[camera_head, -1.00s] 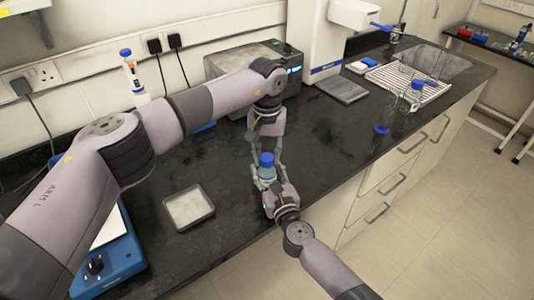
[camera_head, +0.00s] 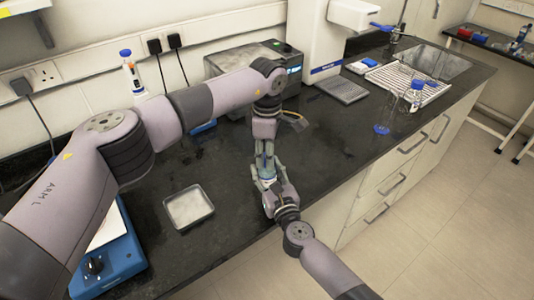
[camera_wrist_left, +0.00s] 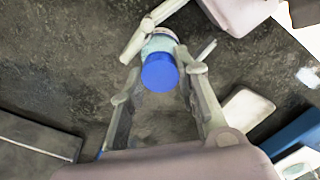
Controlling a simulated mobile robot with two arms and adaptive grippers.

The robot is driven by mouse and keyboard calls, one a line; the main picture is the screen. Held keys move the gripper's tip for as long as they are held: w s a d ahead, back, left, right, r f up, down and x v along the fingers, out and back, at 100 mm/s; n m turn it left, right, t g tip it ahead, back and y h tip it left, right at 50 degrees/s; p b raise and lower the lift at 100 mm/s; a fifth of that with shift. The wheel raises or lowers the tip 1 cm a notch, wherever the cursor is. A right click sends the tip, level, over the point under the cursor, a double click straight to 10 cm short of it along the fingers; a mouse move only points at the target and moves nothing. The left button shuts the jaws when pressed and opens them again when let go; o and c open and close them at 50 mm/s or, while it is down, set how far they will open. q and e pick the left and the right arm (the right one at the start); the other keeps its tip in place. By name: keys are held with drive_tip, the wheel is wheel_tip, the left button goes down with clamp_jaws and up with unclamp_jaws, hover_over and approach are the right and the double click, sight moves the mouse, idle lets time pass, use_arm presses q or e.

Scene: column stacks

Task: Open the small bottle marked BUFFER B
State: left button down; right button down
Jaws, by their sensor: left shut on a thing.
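The small bottle (camera_head: 267,172) has a pale, bluish body and a blue cap (camera_wrist_left: 160,72). It is upright above the black bench; its marking is not readable. My right gripper (camera_head: 267,183) comes from below and is shut on the bottle's body. My left gripper (camera_head: 266,158) reaches down from above, its fingers shut on the blue cap. In the left wrist view the cap sits between the left fingers, with the bottle body (camera_wrist_left: 158,44) behind it and the right gripper's fingers around that. The fingers hide much of the bottle in the head view.
A white tray (camera_head: 189,207) lies to the left on the bench, near a blue device (camera_head: 125,258). A grey machine (camera_head: 250,62) stands behind. A blue-capped bottle (camera_head: 416,88) and a blue item (camera_head: 382,129) are to the right. The bench between is clear.

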use_arm(q)
drive_tip(key=n, duration=0.6)
drive_tip(key=shift+n, duration=0.3)
drive_tip(key=n, duration=2)
drive_tip(key=shift+r+n, duration=0.1)
drive_tip(key=shift+n, duration=0.2)
drive_tip(key=n, duration=0.4)
drive_tip(key=shift+w, duration=0.1)
drive_tip(key=n, duration=0.5)
